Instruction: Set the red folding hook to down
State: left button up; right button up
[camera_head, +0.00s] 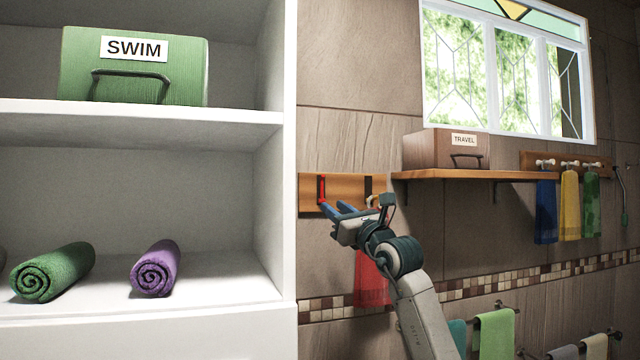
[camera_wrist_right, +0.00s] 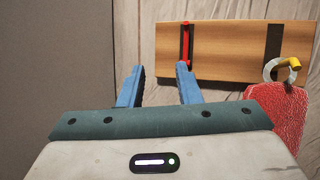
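The red folding hook (camera_head: 321,188) is on the left part of a wooden wall board (camera_head: 346,183). In the right wrist view the red hook (camera_wrist_right: 186,45) is a narrow upright bar, lying close along its dark backing strip. My right gripper (camera_head: 334,207) has its blue fingers apart with nothing between them. In the wrist view the gripper (camera_wrist_right: 160,72) points at the wall just below and left of the hook, the right fingertip nearest its lower end. I see no clear contact. My left gripper is out of view.
A yellow hook (camera_wrist_right: 288,64) on the board's right carries a red towel (camera_wrist_right: 278,112) by a ring. A shelf (camera_head: 470,174) with a TRAVEL box (camera_head: 430,150) juts out right of the board. A white cabinet wall (camera_head: 289,200) stands close on the left.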

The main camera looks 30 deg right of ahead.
aim_at(324, 177)
jog(key=w+d+r+p, duration=0.1)
jog(key=w+r+p, duration=0.1)
jog(key=w, duration=0.1)
jog(key=w+d+r+h+p, duration=0.1)
jog(key=w+r+p, duration=0.1)
jog(key=w+p, duration=0.1)
jog(key=w+d+r+h+p, duration=0.1)
jog(key=w+r+p, duration=0.1)
jog(key=w+r, duration=0.1)
jog(key=shift+w+d+m+p, duration=0.1)
jog(key=shift+d+m+p, duration=0.05)
jog(key=shift+m+p, duration=0.2)
jog(key=shift+w, duration=0.1)
grip_shut()
